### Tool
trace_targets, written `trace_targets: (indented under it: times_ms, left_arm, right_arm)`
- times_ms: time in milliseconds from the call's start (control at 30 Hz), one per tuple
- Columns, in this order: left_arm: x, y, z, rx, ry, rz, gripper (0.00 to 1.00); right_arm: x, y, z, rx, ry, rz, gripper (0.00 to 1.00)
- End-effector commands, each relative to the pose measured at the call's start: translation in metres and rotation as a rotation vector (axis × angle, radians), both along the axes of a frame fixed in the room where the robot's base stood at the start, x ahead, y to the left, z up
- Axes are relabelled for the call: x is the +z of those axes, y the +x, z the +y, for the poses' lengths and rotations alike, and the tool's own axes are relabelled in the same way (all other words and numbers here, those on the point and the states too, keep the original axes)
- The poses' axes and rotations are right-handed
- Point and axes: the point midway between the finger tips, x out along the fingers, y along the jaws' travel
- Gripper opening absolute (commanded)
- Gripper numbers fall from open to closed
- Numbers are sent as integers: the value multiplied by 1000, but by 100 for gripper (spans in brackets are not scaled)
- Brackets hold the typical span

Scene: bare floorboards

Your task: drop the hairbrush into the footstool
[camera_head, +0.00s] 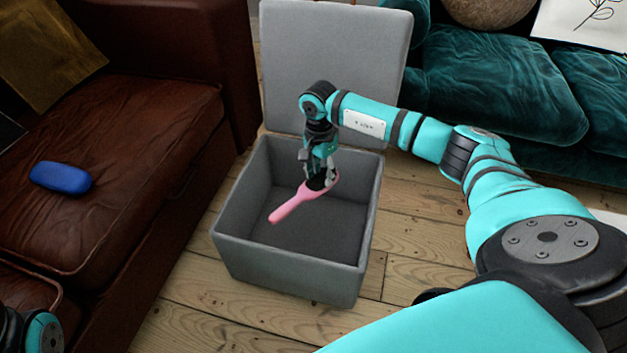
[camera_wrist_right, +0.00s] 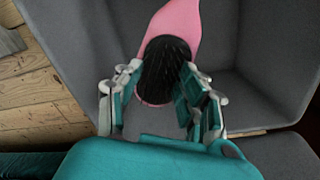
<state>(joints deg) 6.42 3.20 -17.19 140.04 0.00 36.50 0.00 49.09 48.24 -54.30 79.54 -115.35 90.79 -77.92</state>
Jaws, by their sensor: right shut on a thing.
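The pink hairbrush (camera_head: 292,206) with dark bristles is in my right gripper (camera_head: 320,180), which is shut on its head end. Its handle points down and left in the head view. The brush is over the open grey footstool (camera_head: 228,252), inside the outline of its rim. In the right wrist view the brush (camera_wrist_right: 168,60) sits between the fingers of the right gripper (camera_wrist_right: 165,95), with the grey footstool walls (camera_wrist_right: 265,65) around it. The footstool's lid (camera_head: 335,65) stands upright at the back. My left gripper is not in view; only a bit of that arm shows at the lower left.
A brown leather sofa (camera_head: 150,120) is on the left with a blue case (camera_head: 61,177) on its seat. A teal sofa (camera_head: 500,85) with a round cushion (camera_head: 488,10) stands at the back right. Bare floorboards (camera_head: 410,245) lie right of the footstool.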

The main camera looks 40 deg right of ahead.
Motion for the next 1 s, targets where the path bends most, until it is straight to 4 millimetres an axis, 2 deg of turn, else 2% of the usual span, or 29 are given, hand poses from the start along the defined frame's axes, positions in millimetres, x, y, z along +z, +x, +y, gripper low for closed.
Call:
trace_targets:
  times_ms: [233,267,467,767,867,1000]
  left_arm:
    - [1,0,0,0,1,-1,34]
    - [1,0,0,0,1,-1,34]
    - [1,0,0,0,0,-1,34]
    - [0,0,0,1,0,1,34]
    - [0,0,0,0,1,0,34]
    - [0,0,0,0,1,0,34]
  right_arm:
    - [0,0,0,0,0,0,6]
    - [0,0,0,0,0,0,42]
    - [0,0,0,1,0,0,66]
    - [2,0,0,1,0,-1,66]
    - [12,1,0,1,1,-3,66]
    - [38,3,0,1,0,-5,66]
